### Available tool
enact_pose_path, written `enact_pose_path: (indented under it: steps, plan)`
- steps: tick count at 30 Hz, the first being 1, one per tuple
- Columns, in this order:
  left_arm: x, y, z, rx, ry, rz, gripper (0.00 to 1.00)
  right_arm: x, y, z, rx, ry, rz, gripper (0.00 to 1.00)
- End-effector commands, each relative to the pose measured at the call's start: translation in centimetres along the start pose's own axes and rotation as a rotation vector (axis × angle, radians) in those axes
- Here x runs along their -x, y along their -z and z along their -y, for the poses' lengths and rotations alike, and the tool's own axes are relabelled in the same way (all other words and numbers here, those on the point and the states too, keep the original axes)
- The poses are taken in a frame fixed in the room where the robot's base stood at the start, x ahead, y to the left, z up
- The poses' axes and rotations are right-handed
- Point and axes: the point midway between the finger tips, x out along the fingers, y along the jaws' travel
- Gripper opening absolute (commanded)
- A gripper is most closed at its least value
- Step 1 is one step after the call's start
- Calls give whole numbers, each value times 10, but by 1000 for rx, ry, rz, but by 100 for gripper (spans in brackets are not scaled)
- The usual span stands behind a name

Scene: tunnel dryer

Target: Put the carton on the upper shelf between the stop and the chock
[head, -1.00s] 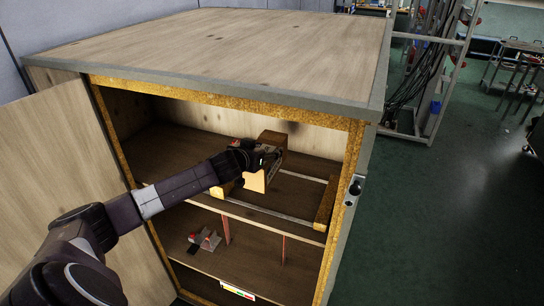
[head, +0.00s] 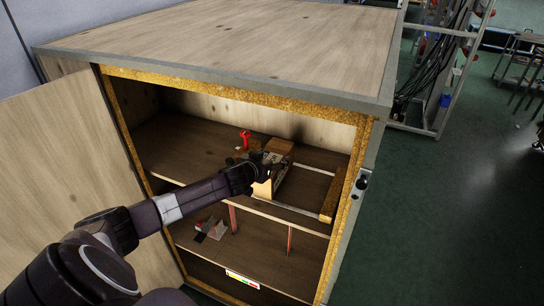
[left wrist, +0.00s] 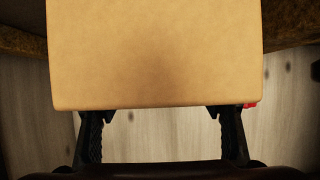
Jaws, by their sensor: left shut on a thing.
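The tan carton (head: 279,147) is in my left gripper (head: 266,166), over the upper shelf (head: 185,145) of the open cabinet. A paler lower part of it shows below the fingers. In the left wrist view the carton (left wrist: 155,55) fills the upper middle, with a finger at each side of its near edge. I cannot tell whether it touches the shelf. A yellow-brown bar (head: 332,196) lies to its right, across the ends of two metal rails. A red-topped object (head: 245,139) stands to its left. I cannot tell which is stop or chock. My right gripper is out of view.
The cabinet door (head: 65,175) stands open at left. The cabinet top (head: 230,45) overhangs the opening. Red uprights (head: 233,218) and a small red and grey object (head: 212,229) are on the lower shelf. Free shelf shows between carton and bar.

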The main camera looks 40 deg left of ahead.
Motion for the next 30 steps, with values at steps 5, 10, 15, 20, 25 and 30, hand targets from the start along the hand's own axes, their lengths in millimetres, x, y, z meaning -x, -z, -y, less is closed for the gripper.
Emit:
enact_pose_path:
  steps: [5, 10, 15, 20, 25, 30]
  plan:
    - [0, -1, 0, 0, 0, 0, 79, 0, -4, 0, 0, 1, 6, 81]
    - [0, 0, 0, 0, 0, 0, 81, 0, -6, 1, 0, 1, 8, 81]
    - [1, 2, 0, 0, 0, 0, 81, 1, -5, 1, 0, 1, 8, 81]
    - [10, -1, 1, 0, 1, 2, 81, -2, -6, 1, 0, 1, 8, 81]
    - [32, -1, 0, -2, -2, 1, 81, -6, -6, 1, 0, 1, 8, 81]
    - [59, -2, 0, -3, -2, 2, 81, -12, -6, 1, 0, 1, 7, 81]
